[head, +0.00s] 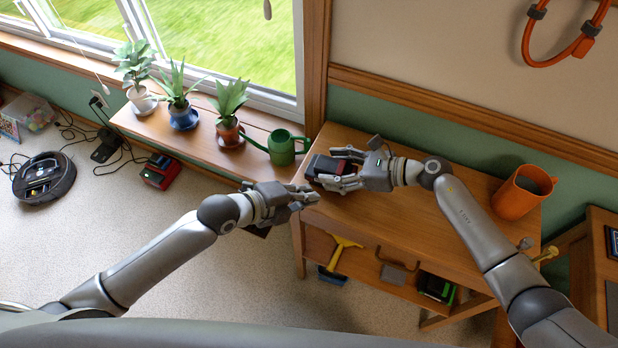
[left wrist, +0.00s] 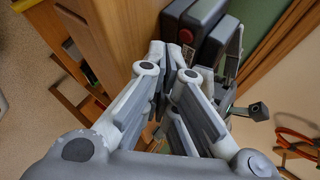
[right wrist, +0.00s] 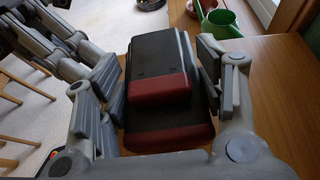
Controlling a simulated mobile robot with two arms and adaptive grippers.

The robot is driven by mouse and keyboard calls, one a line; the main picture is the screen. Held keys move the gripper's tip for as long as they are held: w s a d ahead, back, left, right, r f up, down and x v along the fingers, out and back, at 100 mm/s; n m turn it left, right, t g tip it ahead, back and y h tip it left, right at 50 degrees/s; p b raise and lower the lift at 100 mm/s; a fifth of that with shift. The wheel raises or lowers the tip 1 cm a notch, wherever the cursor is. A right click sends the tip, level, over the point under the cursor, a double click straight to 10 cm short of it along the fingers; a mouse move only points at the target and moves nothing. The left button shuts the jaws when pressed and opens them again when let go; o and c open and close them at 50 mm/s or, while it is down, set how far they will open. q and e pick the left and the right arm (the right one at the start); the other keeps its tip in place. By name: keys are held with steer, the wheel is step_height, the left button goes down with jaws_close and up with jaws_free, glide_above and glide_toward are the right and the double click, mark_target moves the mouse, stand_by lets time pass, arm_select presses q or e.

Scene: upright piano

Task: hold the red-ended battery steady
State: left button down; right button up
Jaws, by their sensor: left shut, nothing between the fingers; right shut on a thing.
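The red-ended battery (head: 318,168) is a black, stepped block at the left end of the wooden table. In the right wrist view, the battery (right wrist: 157,62) shows dark red bands along its near end. My right gripper (head: 336,168) is shut on it, one finger along each long side. My left gripper (head: 306,196) is shut and empty by the table's left edge, just short of the battery. In the left wrist view, the closed fingers (left wrist: 168,62) point toward the battery (left wrist: 190,14), whose side has a round red spot. Its underside is hidden.
A green watering can (head: 282,147) and potted plants (head: 183,112) stand on the windowsill bench left of the table (head: 390,228). An orange pot (head: 515,198) stands at the table's right end. The table's front middle is clear.

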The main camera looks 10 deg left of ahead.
arm_select(q)
steer(key=shift+w, duration=0.1)
steer(key=shift+w+d, duration=0.1)
steer(key=shift+w, duration=0.2)
steer(key=shift+w, duration=0.35)
stand_by(1.0)
steer(key=shift+s, duration=0.75)
steer(key=s, duration=0.2)
steer(key=s+a, duration=0.1)
steer(key=s, duration=0.2)
steer(key=shift+a, duration=0.2)
stand_by(0.5)
